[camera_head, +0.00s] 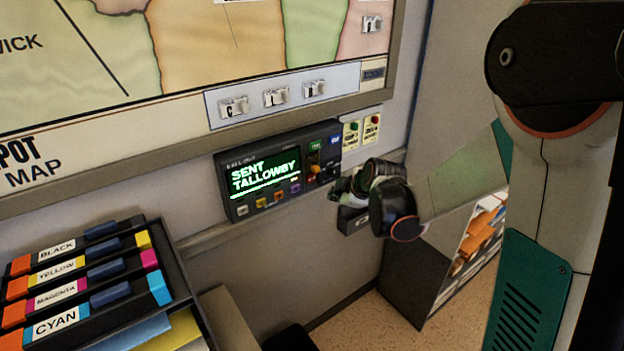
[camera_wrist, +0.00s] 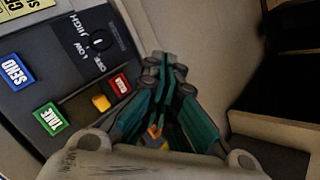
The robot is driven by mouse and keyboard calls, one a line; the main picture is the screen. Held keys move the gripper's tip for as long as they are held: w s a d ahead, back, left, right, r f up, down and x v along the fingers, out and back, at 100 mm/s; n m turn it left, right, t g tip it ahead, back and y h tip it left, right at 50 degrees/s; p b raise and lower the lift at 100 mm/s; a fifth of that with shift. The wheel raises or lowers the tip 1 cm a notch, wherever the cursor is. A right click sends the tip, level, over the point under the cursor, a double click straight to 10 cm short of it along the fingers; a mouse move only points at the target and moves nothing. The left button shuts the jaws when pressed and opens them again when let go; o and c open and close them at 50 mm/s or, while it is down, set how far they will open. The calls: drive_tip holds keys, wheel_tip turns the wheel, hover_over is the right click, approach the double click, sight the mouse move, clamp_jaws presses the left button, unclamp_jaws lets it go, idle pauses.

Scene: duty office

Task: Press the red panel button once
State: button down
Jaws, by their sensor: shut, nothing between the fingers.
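The black call-out panel (camera_head: 236,170) is on the wall below the map, its green screen (camera_head: 265,176) reading "SENT TALLOWBY".
A rotary switch (camera_wrist: 99,40) marked OFF, LOW and HIGH is near the fingertips. Two labelled cards (camera_head: 361,131) with a green and a red dot are above my gripper. Labelled trays (camera_head: 60,265) stand at lower left. A shelf unit (camera_head: 425,275) stands below my arm.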

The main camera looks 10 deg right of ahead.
drive_tip(key=w+a, duration=0.2)
drive_tip(key=w, duration=0.4)
drive_tip(key=shift+a, duration=0.2)
drive_tip(key=shift+w, duration=0.15)
idle(1.2)
drive_tip(key=shift+w+a, duration=0.15)
drive_tip(key=shift+w, duration=0.15)
drive_tip(key=shift+w+a+r, duration=0.1)
drive_tip(key=shift+w+a, duration=0.05)
drive_tip(key=shift+w, duration=0.25)
idle(0.9)
drive_tip(key=shift+s, duration=0.15)
drive_tip(key=shift+s+d+b, duration=0.3)
drive_tip(key=shift+s, duration=0.3)
drive_tip(key=shift+s, duration=0.1)
drive_tip(key=s, duration=0.1)
drive_tip(key=s+d, duration=0.1)
drive_tip(key=s, duration=0.2)
drive_tip(key=shift+s+d, duration=0.3)
drive_tip(key=shift+d, duration=0.1)
